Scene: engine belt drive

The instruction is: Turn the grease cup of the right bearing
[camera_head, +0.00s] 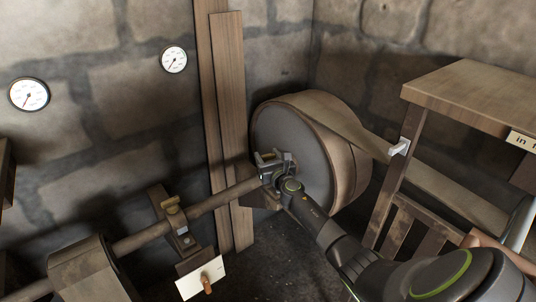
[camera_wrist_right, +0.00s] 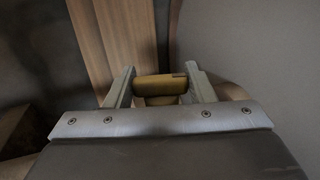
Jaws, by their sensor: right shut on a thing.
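My right gripper (camera_head: 270,160) is at the right bearing on the shaft (camera_head: 225,195), close beside the large belt pulley (camera_head: 290,140). In the right wrist view its two fingers (camera_wrist_right: 160,88) are shut on the brass-coloured grease cup (camera_wrist_right: 160,85), one finger on each side. In the head view the gripper hides this cup and most of the bearing. My left gripper is not in view.
A wide belt (camera_head: 440,185) runs from the pulley to the right, past a wooden table (camera_head: 470,95). Wooden boards (camera_head: 229,110) stand against the wall behind the shaft. Two gauges (camera_head: 29,94) hang on the wall. A white card (camera_head: 200,278) is below the left bearing.

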